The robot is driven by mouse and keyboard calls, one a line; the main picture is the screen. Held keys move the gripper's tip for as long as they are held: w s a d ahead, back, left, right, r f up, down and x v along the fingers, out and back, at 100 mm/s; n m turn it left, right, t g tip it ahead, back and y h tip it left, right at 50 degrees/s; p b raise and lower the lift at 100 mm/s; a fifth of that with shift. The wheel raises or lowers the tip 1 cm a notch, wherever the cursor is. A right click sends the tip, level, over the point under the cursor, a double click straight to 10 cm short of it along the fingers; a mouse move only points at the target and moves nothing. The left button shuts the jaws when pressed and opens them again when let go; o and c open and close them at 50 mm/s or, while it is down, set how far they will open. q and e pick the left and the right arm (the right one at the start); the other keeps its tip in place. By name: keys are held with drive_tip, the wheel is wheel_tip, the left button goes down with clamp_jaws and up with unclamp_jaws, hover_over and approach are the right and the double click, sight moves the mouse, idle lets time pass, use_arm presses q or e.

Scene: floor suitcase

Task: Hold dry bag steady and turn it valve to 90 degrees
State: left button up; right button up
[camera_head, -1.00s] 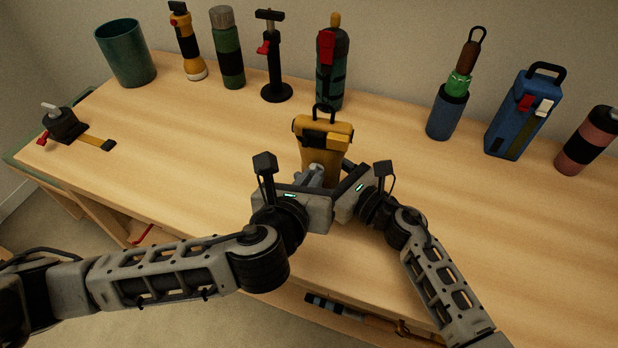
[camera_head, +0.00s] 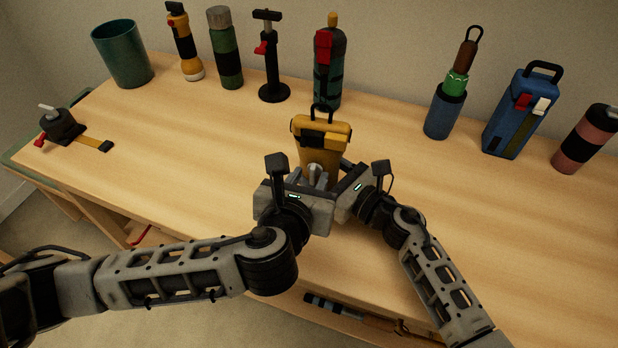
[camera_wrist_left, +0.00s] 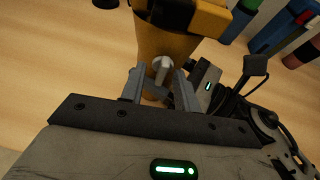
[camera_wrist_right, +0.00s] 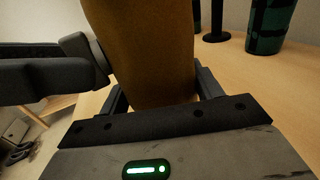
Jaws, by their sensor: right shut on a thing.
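The yellow dry bag (camera_head: 318,155) stands upright near the middle of the table, with a black buckle and carry loop on top. It also shows in the left wrist view (camera_wrist_left: 165,40) and the right wrist view (camera_wrist_right: 150,50). Its grey valve (camera_wrist_left: 161,66) sticks out from the front of the bag. My left gripper (camera_wrist_left: 158,82) is open, its fingers on either side of the valve with gaps visible. My right gripper (camera_wrist_right: 158,88) is shut on the bag's body from the right side. The fingertips of my right gripper are partly hidden by the bag.
A blue-green bin (camera_head: 122,55), a flashlight (camera_head: 184,45), a green bottle (camera_head: 226,50), a black stand (camera_head: 271,60) and a dark cylinder (camera_head: 328,70) line the back. A blue box (camera_head: 520,115) and blue cup (camera_head: 443,115) stand right. The table's left-centre is clear.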

use_arm(q)
drive_tip(key=v, duration=1.2)
drive_tip(key=shift+r, duration=0.1)
use_arm(e)
drive_tip(key=o, duration=1.3)
